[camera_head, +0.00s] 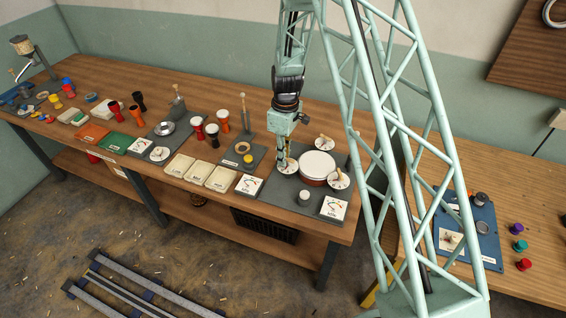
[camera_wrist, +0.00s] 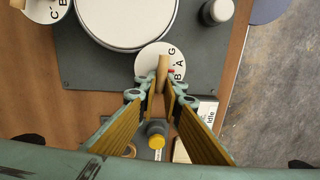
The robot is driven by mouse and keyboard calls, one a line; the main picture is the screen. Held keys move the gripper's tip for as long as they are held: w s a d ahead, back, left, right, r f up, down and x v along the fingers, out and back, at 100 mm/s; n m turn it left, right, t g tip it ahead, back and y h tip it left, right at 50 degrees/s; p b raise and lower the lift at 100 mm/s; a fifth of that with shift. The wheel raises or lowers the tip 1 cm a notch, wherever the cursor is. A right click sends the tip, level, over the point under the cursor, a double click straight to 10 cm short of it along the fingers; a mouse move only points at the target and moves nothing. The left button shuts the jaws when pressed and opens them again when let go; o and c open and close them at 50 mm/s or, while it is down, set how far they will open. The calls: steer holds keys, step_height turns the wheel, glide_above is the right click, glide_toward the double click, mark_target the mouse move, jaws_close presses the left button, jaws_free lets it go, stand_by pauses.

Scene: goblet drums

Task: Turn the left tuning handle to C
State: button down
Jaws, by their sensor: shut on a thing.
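The left tuning handle (camera_wrist: 162,68) is a pale wooden peg on a white round dial (camera_wrist: 150,55), beside the drum. Letters G, A and B show on the dial at its right side; a C is not visible. A small red mark shows close to the handle. My gripper (camera_wrist: 161,88) is shut on the handle, with a finger on each side. In the head view my gripper (camera_head: 282,158) reaches down to the left dial (camera_head: 288,168), hiding most of the handle. The drum (camera_head: 317,163) has a white head and a reddish-brown side; its head (camera_wrist: 125,15) also shows in the wrist view.
Two more dials with wooden handles stand by the drum, one behind (camera_head: 323,143) and one at right (camera_head: 339,181). A small white-topped knob (camera_head: 305,197) and a meter card (camera_head: 334,208) are in front. A yellow-topped piece (camera_head: 248,159), trays (camera_head: 200,172) and small goblet drums stand left.

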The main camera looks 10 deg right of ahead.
steer(key=m+b, duration=0.1)
steer(key=m, duration=0.1)
steer(key=m+b, duration=0.1)
steer(key=m, duration=0.1)
steer(key=d+m, duration=0.1)
steer(key=m, duration=0.1)
steer(key=shift+w+b, duration=0.35)
steer(key=shift+b, duration=0.05)
steer(key=m, duration=0.3)
steer(key=m+b, duration=0.1)
steer(key=shift+d+m+t, duration=0.3)
steer(key=shift+d+m, duration=0.05)
steer(key=shift+m, duration=0.05)
steer(key=c, duration=2.8)
jaws_free()
steer(key=shift+r, duration=0.15)
steer(key=shift+d+r, duration=0.2)
steer(key=shift+r, duration=2.75)
steer(key=shift+d+r, duration=0.2)
steer(key=shift+r, duration=2.7)
steer(key=shift+r, duration=0.1)
